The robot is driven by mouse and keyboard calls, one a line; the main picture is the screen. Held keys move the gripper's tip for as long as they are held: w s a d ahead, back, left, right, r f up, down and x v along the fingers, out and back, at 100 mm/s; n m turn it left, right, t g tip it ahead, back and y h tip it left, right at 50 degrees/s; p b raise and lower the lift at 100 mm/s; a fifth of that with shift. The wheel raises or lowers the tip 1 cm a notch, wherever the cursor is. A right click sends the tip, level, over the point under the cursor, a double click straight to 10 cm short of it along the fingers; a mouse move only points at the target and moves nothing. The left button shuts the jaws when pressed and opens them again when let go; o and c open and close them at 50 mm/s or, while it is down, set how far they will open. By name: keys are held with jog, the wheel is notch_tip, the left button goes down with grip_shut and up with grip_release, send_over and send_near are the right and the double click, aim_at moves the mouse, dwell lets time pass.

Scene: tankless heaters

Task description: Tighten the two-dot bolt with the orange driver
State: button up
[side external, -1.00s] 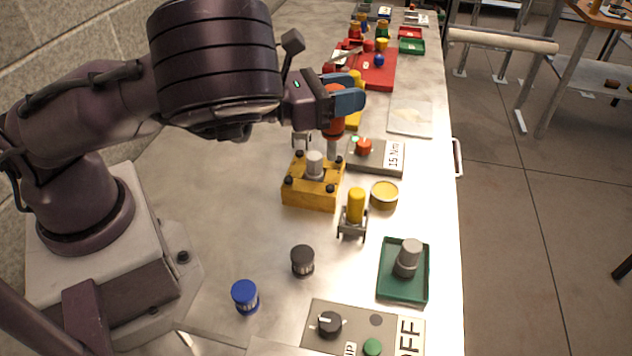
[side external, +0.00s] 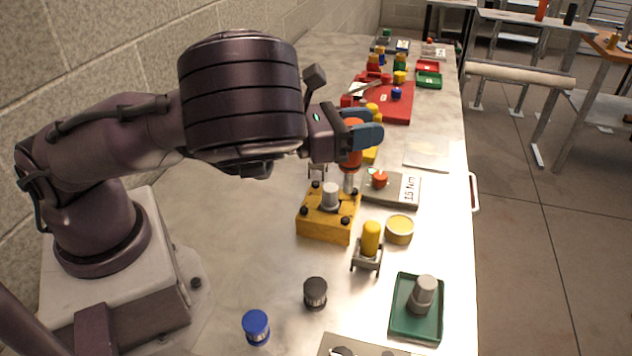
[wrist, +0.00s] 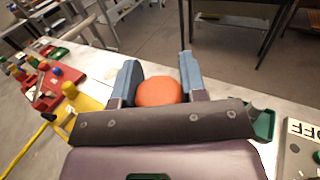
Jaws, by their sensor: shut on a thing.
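My gripper (side external: 362,134) is shut on the orange driver (side external: 351,158), held upright with its grey shaft pointing down. In the wrist view the driver's round orange top (wrist: 159,92) sits between the two blue fingers. The shaft's lower end is at the back right corner of the yellow block (side external: 318,228). Whether it is seated on a bolt there I cannot tell. Black bolts show at the block's back left (side external: 315,184), front left (side external: 303,207) and front right (side external: 344,220). Their dot marks are too small to read. A grey cylinder (side external: 330,195) stands on the block's middle.
A grey box labelled 15 Nm (side external: 393,188) with a red knob is just right of the driver. A yellow-topped part on a stand (side external: 369,243), a yellow round tin (side external: 400,228) and a green tray (side external: 415,325) are nearer. Black (side external: 315,292) and blue (side external: 256,327) knobs stand at the front.

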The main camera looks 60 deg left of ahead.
jog(key=a+n+g+y, duration=0.2)
jog(key=a+n+y, duration=0.7)
jog(key=a+y, duration=0.45)
jog(key=shift+s+d+f, duration=0.1)
jog(key=shift+d+f, duration=0.05)
jog(key=shift+f, duration=1.3)
jog(key=shift+d+f, duration=0.1)
jog(key=shift+f, duration=2)
dwell(0.5)
notch_tip(320, 180, up, 7)
dwell(0.9)
jog(key=shift+r, duration=0.1)
